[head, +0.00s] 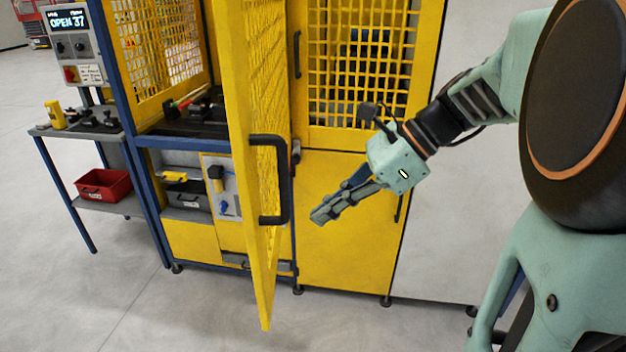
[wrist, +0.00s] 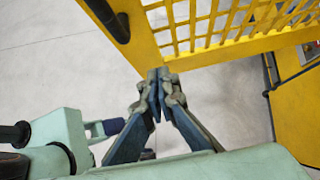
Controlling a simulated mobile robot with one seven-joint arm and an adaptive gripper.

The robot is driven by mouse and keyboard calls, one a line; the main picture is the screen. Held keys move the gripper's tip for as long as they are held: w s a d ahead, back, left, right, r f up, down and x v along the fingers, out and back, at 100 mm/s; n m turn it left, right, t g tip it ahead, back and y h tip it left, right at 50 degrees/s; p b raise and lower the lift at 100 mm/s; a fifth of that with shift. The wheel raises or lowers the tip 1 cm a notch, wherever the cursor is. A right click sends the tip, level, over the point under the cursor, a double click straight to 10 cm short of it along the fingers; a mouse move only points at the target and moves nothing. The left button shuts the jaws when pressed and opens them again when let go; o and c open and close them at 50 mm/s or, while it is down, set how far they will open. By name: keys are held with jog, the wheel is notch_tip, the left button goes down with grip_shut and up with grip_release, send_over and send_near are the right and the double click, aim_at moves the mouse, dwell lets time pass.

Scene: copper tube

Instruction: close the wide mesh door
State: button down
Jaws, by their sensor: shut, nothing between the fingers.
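The wide mesh door (head: 262,165) stands swung out from the yellow cabinet, seen nearly edge-on in the head view. Its black bar handle (head: 283,180) faces right. My gripper (head: 316,218) is just right of that handle, with its fingers together and nothing held. In the wrist view my closed fingertips (wrist: 160,77) overlap the lower edge of a yellow mesh panel (wrist: 225,50), which looks like the door. A dark handle (wrist: 106,16) shows at upper left there. I cannot tell whether the fingers touch the door.
The cabinet's opening (head: 190,118) is left of the door, with tooling inside. A narrower mesh door (head: 360,75) sits shut on the right above a yellow panel (head: 340,245). A display (head: 67,22) reads "OPEN 37". A side table (head: 75,131) with a red bin (head: 103,185) stands left. The front floor is clear.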

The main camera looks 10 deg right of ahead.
aim_at(266, 240)
jog(key=a+f, duration=0.1)
jog(key=a, duration=0.1)
jog(key=a+f, duration=0.1)
jog(key=a, duration=0.1)
jog(key=w+a+f, duration=0.1)
jog(key=a, duration=0.1)
jog(key=shift+a+f, duration=0.15)
jog(key=shift+f, duration=0.2)
jog(key=shift+w+a, duration=0.2)
jog(key=shift+a, duration=0.4)
